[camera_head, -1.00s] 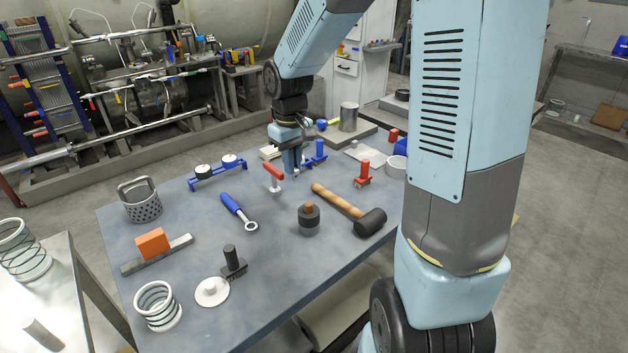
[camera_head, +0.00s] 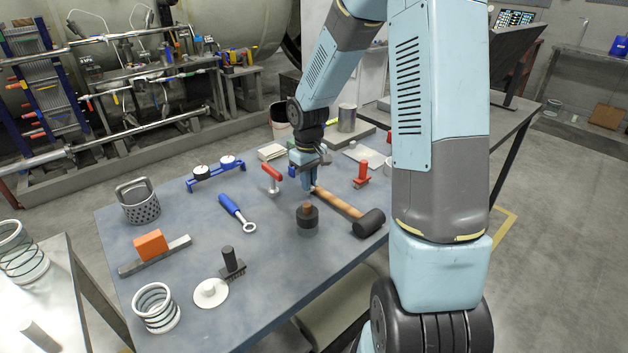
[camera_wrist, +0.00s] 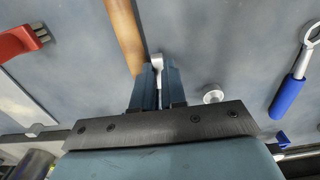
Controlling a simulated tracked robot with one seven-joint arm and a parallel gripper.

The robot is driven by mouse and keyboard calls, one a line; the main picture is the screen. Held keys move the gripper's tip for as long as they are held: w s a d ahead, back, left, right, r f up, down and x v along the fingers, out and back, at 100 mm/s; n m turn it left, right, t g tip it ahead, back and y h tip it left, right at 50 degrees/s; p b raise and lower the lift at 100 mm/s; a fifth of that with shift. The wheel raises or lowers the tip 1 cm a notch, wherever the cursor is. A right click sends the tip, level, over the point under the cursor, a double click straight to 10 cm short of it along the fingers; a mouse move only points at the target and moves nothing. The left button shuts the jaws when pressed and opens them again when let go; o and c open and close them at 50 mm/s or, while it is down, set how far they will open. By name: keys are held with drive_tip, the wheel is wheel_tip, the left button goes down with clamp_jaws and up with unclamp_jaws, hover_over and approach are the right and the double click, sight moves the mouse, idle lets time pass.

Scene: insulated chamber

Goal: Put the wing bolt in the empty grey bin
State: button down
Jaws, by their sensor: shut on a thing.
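My gripper (camera_wrist: 157,70) is shut on a small silvery metal piece with a rounded end, which I take as the wing bolt (camera_wrist: 157,61). In the head view, my gripper (camera_head: 309,188) points down over the blue-grey table (camera_head: 190,240), beside the handle end of the wooden-handled mallet (camera_head: 338,201). The bolt cannot be made out there. I cannot clearly identify an empty grey bin; a perforated grey basket (camera_head: 140,207) stands at the table's left.
A red-handled tool (camera_head: 271,175) and a blue-handled wrench (camera_head: 235,211) lie left of my gripper. A red-handled brush (camera_head: 361,175) is to its right. A dark cylinder (camera_head: 307,220) stands nearer the front.

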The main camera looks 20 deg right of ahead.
drive_tip(key=shift+f, duration=0.2)
drive_tip(key=c, duration=1.2)
unclamp_jaws()
